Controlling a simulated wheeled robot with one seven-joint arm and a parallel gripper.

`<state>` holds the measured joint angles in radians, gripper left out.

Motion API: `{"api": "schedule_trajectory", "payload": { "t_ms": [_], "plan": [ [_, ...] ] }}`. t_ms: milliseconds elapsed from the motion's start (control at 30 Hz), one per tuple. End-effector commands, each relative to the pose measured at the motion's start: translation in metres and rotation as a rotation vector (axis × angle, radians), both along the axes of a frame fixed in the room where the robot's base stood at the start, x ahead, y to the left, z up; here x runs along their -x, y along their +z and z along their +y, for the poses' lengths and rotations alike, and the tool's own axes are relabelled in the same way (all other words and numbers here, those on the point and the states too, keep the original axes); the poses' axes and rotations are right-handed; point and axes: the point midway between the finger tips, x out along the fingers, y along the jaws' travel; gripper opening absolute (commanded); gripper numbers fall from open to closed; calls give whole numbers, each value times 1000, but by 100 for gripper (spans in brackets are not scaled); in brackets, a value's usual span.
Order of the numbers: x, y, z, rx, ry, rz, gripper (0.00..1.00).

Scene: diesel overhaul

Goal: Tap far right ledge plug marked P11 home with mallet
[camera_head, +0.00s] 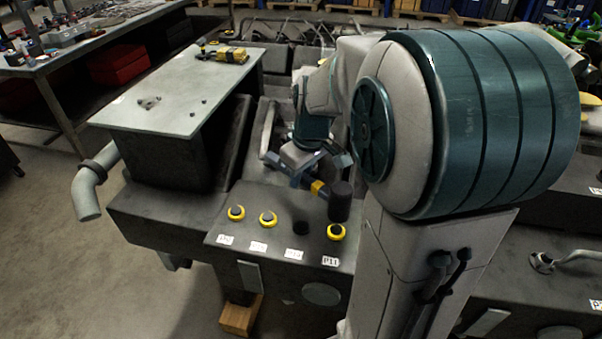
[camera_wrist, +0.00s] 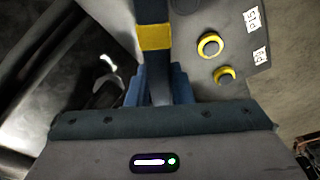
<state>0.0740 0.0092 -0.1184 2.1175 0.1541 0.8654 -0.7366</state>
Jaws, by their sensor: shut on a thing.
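The plug marked P11 (camera_head: 336,232) is a dark plug in a yellow ring at the right end of the ledge (camera_head: 285,203), above its white P11 label (camera_head: 330,261). My gripper (camera_head: 312,178) is shut on the mallet's handle, which has a yellow band (camera_head: 318,188). The mallet's black head (camera_head: 340,202) hangs over the ledge just behind P11 in the picture; I cannot tell the gap between them. In the wrist view the blue fingers (camera_wrist: 157,88) hold the mallet handle (camera_wrist: 153,12); its head is out of frame.
Two more yellow-ringed plugs (camera_head: 236,212) (camera_head: 268,218) and a dark round spot (camera_head: 300,228) line the ledge left of P11. A grey-topped block (camera_head: 185,90) with a yellow-and-black object (camera_head: 232,55) stands at left. A curved pipe (camera_head: 87,190) sticks out there.

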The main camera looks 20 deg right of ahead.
Motion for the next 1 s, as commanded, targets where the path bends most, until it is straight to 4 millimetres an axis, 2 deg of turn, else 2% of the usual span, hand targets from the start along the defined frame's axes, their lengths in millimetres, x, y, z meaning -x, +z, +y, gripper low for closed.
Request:
{"api": "schedule_trajectory", "payload": {
  "t_ms": [500, 667, 933, 1000],
  "plan": [
    [-1, -2, 0, 0, 0, -1, 0],
    [0, -20, 1, 0, 1, 0, 0],
    [0, -65, 0, 0, 0, 0, 0],
    [0, -56, 0, 0, 0, 0, 0]
  ]
}}
